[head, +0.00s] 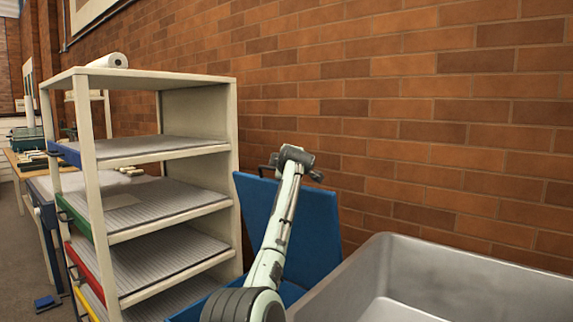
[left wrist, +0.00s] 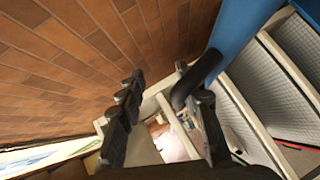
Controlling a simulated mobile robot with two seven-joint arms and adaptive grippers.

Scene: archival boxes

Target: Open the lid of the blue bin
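The blue bin (head: 292,292) stands between the shelf unit and a grey tub; only a small part of its body shows. Its blue lid (head: 318,232) is raised and stands steeply up near the brick wall. My left arm crosses in front of the lid, with the left gripper (head: 293,164) at the lid's top edge. In the left wrist view, the left gripper (left wrist: 163,118) has its dark fingers apart. A black curved handle (left wrist: 192,85) on the blue lid is close beside the right-hand finger; I cannot tell if they touch. My right gripper is not in view.
A cream shelf unit (head: 232,150) with coloured-front trays stands close on the left, a white roll (head: 108,61) on top. A large grey tub (head: 480,278) fills the lower right. The brick wall (head: 420,110) is close behind the lid.

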